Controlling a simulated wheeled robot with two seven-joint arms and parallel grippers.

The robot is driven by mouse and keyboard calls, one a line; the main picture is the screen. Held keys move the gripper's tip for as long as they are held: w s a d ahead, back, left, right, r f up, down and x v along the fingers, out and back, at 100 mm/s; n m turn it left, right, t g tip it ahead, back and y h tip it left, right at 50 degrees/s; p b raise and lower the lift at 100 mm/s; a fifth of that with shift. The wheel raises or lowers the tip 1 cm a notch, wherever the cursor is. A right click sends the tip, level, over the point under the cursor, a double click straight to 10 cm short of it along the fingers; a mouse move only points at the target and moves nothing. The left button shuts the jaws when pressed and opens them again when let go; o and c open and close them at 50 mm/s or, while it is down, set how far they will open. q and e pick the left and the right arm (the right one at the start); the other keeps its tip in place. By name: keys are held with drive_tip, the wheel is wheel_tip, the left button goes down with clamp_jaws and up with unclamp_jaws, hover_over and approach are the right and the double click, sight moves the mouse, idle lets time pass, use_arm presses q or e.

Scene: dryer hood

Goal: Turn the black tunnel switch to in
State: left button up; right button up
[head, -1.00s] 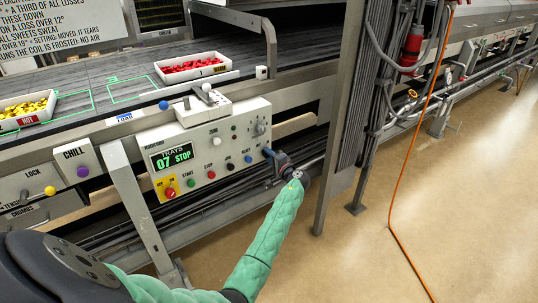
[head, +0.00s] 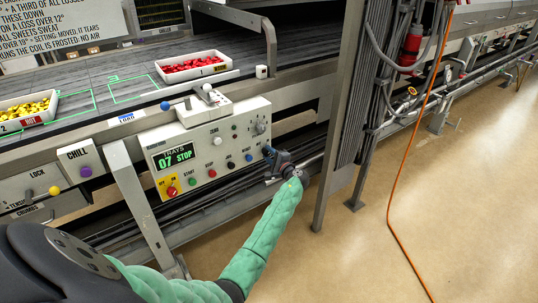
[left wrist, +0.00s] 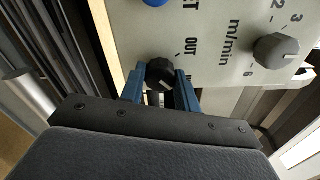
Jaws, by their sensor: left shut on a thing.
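The black tunnel switch (left wrist: 160,73) is a round knob on the pale control panel, seen in the left wrist view. My left gripper (left wrist: 160,88) is shut on it, one blue finger on each side. The label OUT (left wrist: 190,47) is readable beside the knob. A second label lower down is mostly hidden by the right-hand finger. A pale mark shows on the knob, partly in shadow. In the head view my left gripper (head: 268,154) is at the panel's lower right end and hides the switch. My right gripper is not in view.
The panel (head: 215,143) carries a display (head: 174,157), several coloured buttons and a red knob on yellow (head: 171,191). A grey m/min dial (left wrist: 277,50) is close to the gripper. A metal post (head: 340,130) stands to the right. Trays of red (head: 193,66) and yellow sweets sit on the belt.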

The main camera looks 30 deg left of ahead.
use_arm(q)
drive_tip(key=shift+d, duration=0.1)
drive_tip(key=o, duration=1)
drive_tip(key=shift+c, duration=0.2)
drive_tip(key=b+v, duration=0.1)
drive_tip(key=v, duration=0.6)
drive_tip(key=shift+d, duration=0.35)
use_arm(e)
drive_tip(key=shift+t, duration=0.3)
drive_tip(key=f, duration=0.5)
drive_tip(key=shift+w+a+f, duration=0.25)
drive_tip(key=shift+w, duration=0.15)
use_arm(q)
drive_tip(key=shift+s, duration=0.1)
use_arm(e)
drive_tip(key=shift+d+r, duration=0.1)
